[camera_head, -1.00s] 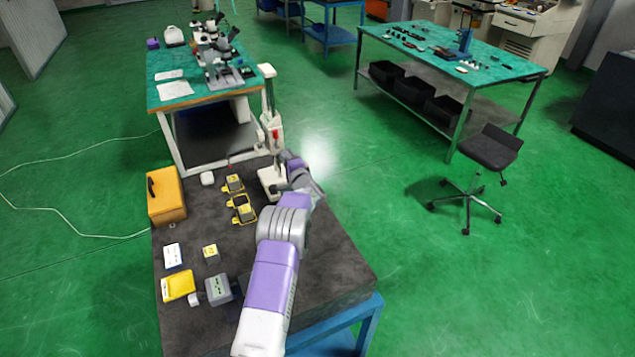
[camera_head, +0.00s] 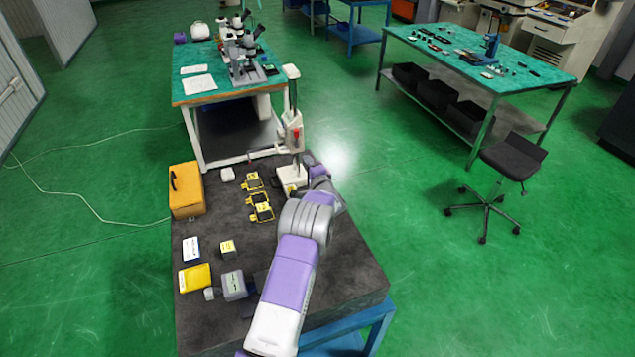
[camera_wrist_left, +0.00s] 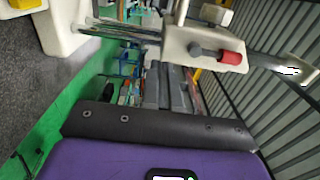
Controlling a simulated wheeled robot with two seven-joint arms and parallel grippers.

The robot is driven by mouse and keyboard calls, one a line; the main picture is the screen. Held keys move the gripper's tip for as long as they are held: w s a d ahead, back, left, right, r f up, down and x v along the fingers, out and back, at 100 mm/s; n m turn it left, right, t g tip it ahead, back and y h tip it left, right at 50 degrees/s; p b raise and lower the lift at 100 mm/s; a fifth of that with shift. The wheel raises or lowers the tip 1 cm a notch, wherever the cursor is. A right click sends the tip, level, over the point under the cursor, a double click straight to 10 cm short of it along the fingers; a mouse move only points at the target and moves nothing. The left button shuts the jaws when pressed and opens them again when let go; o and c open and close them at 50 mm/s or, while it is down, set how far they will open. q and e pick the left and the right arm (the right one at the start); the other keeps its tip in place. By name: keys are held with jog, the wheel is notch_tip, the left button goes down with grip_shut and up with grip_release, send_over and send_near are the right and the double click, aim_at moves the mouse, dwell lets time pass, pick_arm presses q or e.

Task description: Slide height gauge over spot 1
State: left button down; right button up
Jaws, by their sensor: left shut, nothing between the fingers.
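The height gauge (camera_head: 293,128) stands upright at the far right part of the dark table. It has a white base (camera_head: 290,179), a tall column and a carriage with a red knob. My left gripper (camera_head: 316,170) is just right of its base, low beside the column. The carriage with the red knob (camera_wrist_left: 205,50) and the metal column also show in the left wrist view. My left gripper (camera_wrist_left: 158,128) is shut and empty; contact with the gauge cannot be told. Spot 1 cannot be made out. My right gripper is not in view.
An orange case (camera_head: 185,190), yellow-black parts (camera_head: 259,207), a yellow box (camera_head: 195,278) and a grey box (camera_head: 233,286) lie on the dark table (camera_head: 355,260). A microscope table (camera_head: 190,98) stands behind. The dark table's right side beyond my arm is clear.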

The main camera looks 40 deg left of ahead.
pick_arm(q)
jog(key=v, duration=1.1)
jog(key=shift+b, duration=0.45)
jog(key=shift+w, duration=0.1)
